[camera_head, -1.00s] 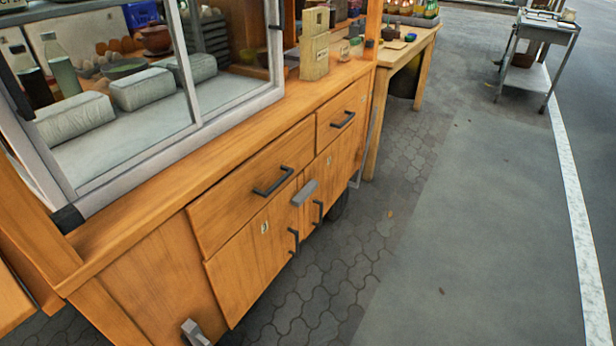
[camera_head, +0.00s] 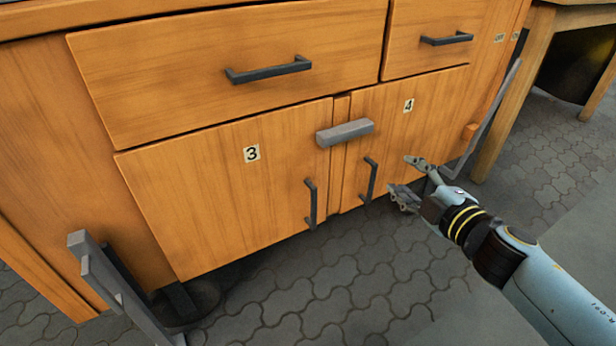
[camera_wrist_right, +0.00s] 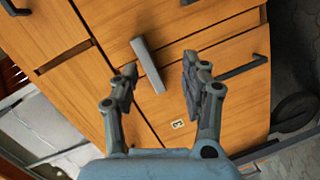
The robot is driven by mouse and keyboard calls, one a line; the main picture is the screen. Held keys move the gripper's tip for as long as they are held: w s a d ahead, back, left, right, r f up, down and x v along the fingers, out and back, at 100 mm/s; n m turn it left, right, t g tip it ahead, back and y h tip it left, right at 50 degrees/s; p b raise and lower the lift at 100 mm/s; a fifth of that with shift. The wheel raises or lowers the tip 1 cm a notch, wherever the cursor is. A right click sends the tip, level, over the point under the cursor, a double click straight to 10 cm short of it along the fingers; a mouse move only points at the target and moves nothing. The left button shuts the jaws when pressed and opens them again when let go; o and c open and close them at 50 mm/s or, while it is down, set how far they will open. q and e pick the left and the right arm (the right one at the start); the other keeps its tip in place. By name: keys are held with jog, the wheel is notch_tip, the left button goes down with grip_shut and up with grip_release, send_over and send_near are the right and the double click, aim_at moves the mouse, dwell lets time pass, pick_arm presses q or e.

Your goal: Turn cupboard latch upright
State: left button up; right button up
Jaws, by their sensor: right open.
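The cupboard latch (camera_head: 345,132) is a grey bar lying nearly level across the gap between the door marked 3 (camera_head: 225,195) and the door marked 4 (camera_head: 405,125). Both doors are shut. My right gripper (camera_head: 405,179) is open and empty, low and to the right of the latch, in front of door 4 and apart from the latch. In the right wrist view the latch (camera_wrist_right: 147,65) shows between the lines of the two open fingers (camera_wrist_right: 160,68), beyond them, with nothing gripped. My left gripper is not in view.
Two upright dark door handles (camera_head: 311,203) (camera_head: 369,180) sit below the latch. Drawers with dark handles (camera_head: 268,70) (camera_head: 446,39) are above. A grey metal bar (camera_head: 105,280) juts out at the lower left. A wooden table leg (camera_head: 515,95) stands at right. The paving in front is clear.

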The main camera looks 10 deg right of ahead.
aim_at(350, 136)
jog(key=w+a+n+y+b, duration=0.1)
jog(key=w+a+n+b, duration=0.1)
jog(key=w, duration=0.2)
jog(key=w+a+r+n+y+b, duration=0.1)
jog(key=w+a+n+b, duration=0.1)
jog(key=w+a+b, duration=0.1)
jog(key=w+a+r+n+t+y+b, duration=0.1)
jog(key=w+a+b, duration=0.1)
jog(key=w, duration=0.2)
jog(key=shift+w+a+n, duration=0.35)
jog(key=shift+n, duration=0.05)
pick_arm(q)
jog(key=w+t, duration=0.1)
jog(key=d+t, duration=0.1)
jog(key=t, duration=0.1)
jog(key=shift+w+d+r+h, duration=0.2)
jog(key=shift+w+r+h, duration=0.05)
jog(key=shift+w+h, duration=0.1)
pick_arm(e)
jog(key=shift+w+a, duration=0.1)
jog(key=shift+w, duration=0.3)
jog(key=shift+r, duration=0.1)
jog(key=shift+c, duration=0.2)
grip_shut()
